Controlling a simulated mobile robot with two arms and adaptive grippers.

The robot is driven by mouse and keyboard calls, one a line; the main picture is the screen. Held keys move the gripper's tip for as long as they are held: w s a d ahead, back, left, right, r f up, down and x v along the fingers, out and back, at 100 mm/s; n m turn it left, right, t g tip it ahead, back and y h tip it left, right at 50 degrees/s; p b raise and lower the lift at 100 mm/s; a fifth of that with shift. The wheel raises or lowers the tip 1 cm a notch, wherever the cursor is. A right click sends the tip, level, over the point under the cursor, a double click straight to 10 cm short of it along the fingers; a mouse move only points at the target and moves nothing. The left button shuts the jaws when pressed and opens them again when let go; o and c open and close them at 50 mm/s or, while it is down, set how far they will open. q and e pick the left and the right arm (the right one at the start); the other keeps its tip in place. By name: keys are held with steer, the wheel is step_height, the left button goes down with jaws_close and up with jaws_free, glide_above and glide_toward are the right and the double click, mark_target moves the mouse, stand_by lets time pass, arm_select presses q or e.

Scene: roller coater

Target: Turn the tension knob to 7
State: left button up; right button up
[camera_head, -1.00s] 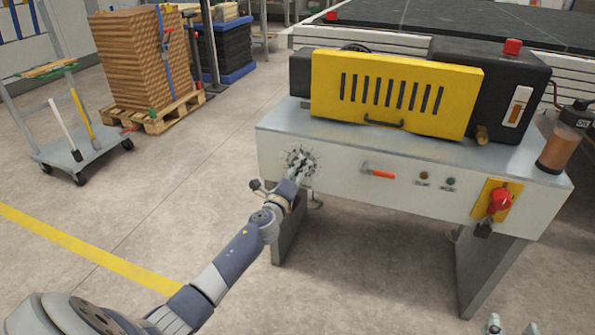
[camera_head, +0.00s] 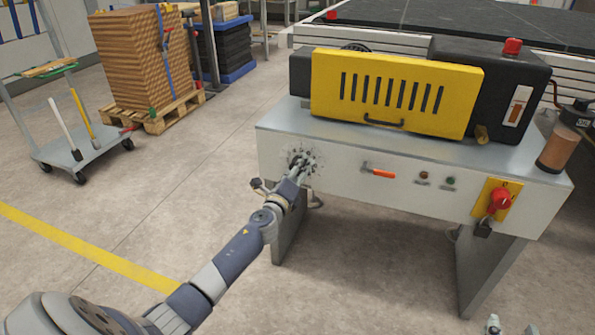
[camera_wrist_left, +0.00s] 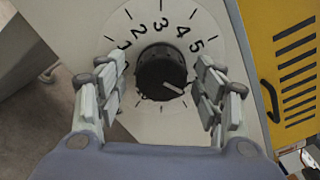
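The tension knob (camera_wrist_left: 162,72) is a round black knob on a white dial with black numbers. Its white pointer line points right and down, past the 5; the lower right numbers are hidden behind my fingers. In the head view the dial (camera_head: 312,156) is at the left end of the machine's front panel, partly covered by my left gripper (camera_head: 299,164). In the left wrist view my left gripper (camera_wrist_left: 160,95) is open, its fingers on either side of the knob with visible gaps. My right gripper (camera_head: 512,328) shows only its fingertips at the bottom edge, apart and empty.
The front panel (camera_head: 400,195) also carries an orange-handled lever (camera_head: 380,173), two small buttons (camera_head: 437,179) and a red switch on a yellow plate (camera_head: 500,201). A yellow guard (camera_head: 395,92) sits above. The floor in front is clear.

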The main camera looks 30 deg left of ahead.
arm_select(q)
steer(key=shift+s, duration=0.15)
steer(key=v, duration=1.1)
steer(key=shift+s+d, duration=0.2)
steer(key=shift+s, duration=0.15)
